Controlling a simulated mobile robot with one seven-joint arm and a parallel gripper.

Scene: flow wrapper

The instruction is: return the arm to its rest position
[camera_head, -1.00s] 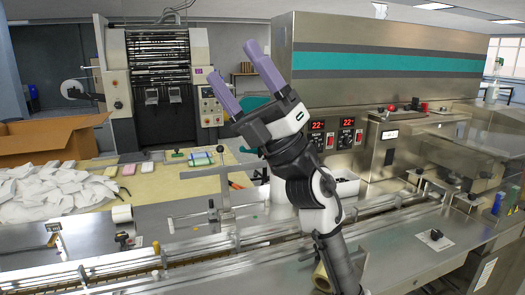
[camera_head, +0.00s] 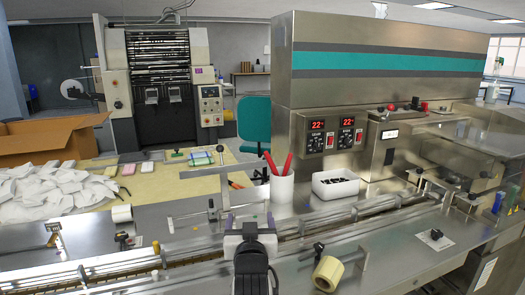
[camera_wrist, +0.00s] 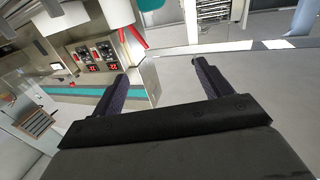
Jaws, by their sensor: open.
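My gripper (camera_head: 250,218) is low at the bottom middle of the head view, in front of the guide rails of the flow wrapper. Its purple fingers point away from me, and the lower part of my arm is cut off by the frame's bottom edge. In the wrist view my gripper (camera_wrist: 160,76) shows two dark purple fingers spread apart with nothing between them. The steel flow wrapper (camera_head: 390,85) with its teal stripe and red displays stands behind and to the right.
A white cup (camera_head: 282,188) with red-handled items and a white tray (camera_head: 335,186) stand behind my gripper. A yellowish tape roll (camera_head: 328,273) lies to its right. White packets (camera_head: 55,195) and a cardboard box (camera_head: 50,140) are at the left.

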